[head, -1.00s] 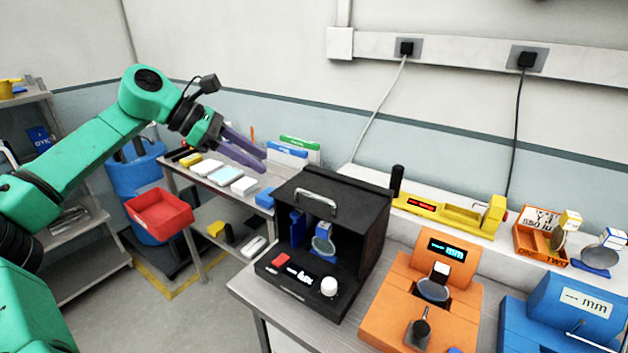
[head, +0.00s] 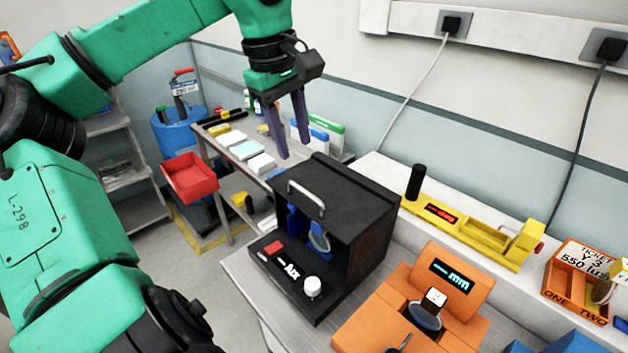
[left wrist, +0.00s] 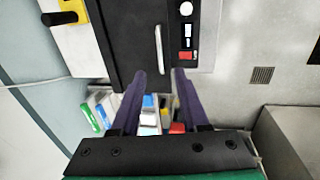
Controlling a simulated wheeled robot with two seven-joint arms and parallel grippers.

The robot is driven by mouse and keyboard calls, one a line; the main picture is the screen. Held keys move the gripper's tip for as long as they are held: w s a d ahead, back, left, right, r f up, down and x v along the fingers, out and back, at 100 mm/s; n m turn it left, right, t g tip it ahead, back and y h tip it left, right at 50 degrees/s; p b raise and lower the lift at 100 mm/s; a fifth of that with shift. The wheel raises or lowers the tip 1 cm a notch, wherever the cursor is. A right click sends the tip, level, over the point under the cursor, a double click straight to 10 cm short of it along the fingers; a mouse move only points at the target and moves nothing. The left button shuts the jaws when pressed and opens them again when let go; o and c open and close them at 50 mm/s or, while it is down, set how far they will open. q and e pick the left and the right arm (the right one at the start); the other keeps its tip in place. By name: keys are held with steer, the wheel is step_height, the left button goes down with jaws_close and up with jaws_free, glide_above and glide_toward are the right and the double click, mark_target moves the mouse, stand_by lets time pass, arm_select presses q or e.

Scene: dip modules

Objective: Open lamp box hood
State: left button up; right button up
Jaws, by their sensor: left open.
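The black lamp box (head: 362,232) stands on the bench in the middle of the head view. Its hood (head: 343,200) carries a silver bar handle (head: 306,198). Below the hood the front is open, and blue parts and a round lens-like piece show inside. My left gripper (head: 293,148) is open and empty, pointing down above and behind the handle in the picture, apart from it. In the left wrist view the handle (left wrist: 159,48) lies just beyond and between the two open fingertips (left wrist: 160,73). My right gripper is not in view.
An orange gauge (head: 440,290) stands close right of the box. A yellow device (head: 470,230) with a black upright post lies behind it. A side table (head: 215,150) with white blocks and a red bin (head: 190,177) are at left.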

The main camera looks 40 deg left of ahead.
arm_select(q)
glide_toward(306, 192)
steer(key=f, duration=0.3)
steer(key=w+f, duration=0.1)
steer(key=f, duration=0.1)
steer(key=shift+w+d+f+p, duration=0.15)
steer(key=shift+f+p, duration=0.05)
steer(key=shift+p, duration=0.2)
steer(key=shift+w+f, duration=0.15)
steer(key=shift+f, duration=0.4)
steer(key=shift+w+f, duration=0.15)
steer(key=shift+f, duration=0.35)
steer(key=shift+s+f, duration=0.1)
steer(key=shift+s, duration=0.2)
jaws_close()
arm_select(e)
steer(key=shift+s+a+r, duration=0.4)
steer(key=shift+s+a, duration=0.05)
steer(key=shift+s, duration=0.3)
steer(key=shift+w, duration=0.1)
